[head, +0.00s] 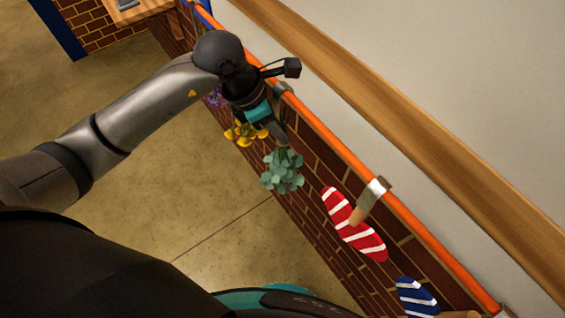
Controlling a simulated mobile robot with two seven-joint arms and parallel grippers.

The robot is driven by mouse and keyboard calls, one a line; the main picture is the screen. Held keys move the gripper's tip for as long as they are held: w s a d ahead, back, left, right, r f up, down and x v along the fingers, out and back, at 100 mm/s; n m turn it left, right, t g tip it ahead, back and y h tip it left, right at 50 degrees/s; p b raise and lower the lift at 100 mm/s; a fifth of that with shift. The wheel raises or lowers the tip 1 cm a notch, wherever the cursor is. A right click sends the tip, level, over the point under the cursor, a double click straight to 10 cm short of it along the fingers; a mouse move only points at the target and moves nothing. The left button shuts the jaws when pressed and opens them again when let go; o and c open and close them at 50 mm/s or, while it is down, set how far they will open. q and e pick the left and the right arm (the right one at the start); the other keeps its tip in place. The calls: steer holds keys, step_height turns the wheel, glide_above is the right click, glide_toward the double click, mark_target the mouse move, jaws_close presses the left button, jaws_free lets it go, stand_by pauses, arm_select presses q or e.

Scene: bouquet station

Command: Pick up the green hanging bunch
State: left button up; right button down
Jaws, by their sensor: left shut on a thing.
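The green bunch (283,171) hangs head down with its pale blue-green leaves in front of the brick wall, below the orange rail. My left gripper (279,129) comes in from the left and is shut on the upper end of the bunch, just above the leaves. The gripper hides the top of the bunch, so I cannot tell whether it still touches its hook. My right gripper is not in view.
A yellow bunch (245,133) and a purple bunch (214,98) hang close by on the left. A red-and-white striped thing (353,222) and a blue-and-white one (415,296) hang right of the green bunch. The orange rail (335,143) runs along the wall. Open floor lies left.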

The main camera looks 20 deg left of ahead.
arm_select(q)
jaws_close()
stand_by(0.8)
